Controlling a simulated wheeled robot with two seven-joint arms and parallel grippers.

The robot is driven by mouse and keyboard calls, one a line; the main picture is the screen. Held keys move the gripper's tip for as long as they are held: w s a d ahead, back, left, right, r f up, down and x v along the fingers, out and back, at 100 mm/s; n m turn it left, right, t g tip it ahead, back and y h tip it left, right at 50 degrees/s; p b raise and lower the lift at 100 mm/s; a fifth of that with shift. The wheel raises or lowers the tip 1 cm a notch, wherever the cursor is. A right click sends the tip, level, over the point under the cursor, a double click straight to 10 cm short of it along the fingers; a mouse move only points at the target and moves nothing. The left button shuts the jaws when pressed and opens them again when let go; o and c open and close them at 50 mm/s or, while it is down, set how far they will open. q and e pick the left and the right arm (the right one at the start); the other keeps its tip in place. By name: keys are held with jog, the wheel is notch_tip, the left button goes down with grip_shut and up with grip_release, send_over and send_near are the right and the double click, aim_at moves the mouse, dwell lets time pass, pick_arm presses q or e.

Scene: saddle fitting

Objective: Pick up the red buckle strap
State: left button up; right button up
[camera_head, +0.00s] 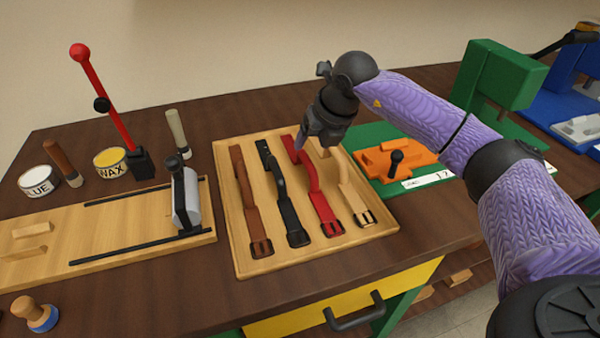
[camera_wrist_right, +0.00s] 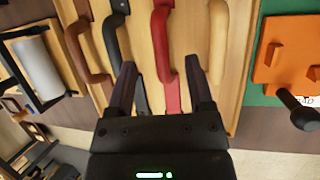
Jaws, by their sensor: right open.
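The red buckle strap (camera_head: 316,190) lies on a light wooden board (camera_head: 244,262), third from the left in a row of straps, with its dark buckle toward the front. A raised red loop stands at its middle. My right gripper (camera_head: 312,145) is over the far part of the red strap and hides some of it. In the right wrist view the gripper (camera_wrist_right: 161,68) is open, with the red strap (camera_wrist_right: 162,45) running between its two fingers. I cannot tell how far the fingertips are above the strap or whether they reach beside it. My left gripper is not in view.
A black strap (camera_head: 287,200) and a brown strap (camera_head: 248,200) lie left of the red one, a tan strap (camera_head: 350,190) close on its right. An orange fixture (camera_head: 375,162) sits on a green base further right. A red-handled lever (camera_head: 110,100) stands at left.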

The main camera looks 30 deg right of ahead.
aim_at(308, 159)
jog(key=shift+w+a+f, duration=0.1)
jog(key=shift+f, duration=0.5)
jog(key=f, duration=0.1)
jog(key=f+b, duration=0.1)
jog(key=f, duration=0.1)
jog(key=f+b, duration=0.1)
jog(key=shift+w+a+f, duration=0.3)
jog(key=shift+w+a, duration=0.05)
jog(key=shift+w, duration=0.05)
jog(key=shift+w+f, duration=0.2)
jog(key=shift+r, duration=0.2)
jog(key=shift+c, duration=0.3)
grip_shut()
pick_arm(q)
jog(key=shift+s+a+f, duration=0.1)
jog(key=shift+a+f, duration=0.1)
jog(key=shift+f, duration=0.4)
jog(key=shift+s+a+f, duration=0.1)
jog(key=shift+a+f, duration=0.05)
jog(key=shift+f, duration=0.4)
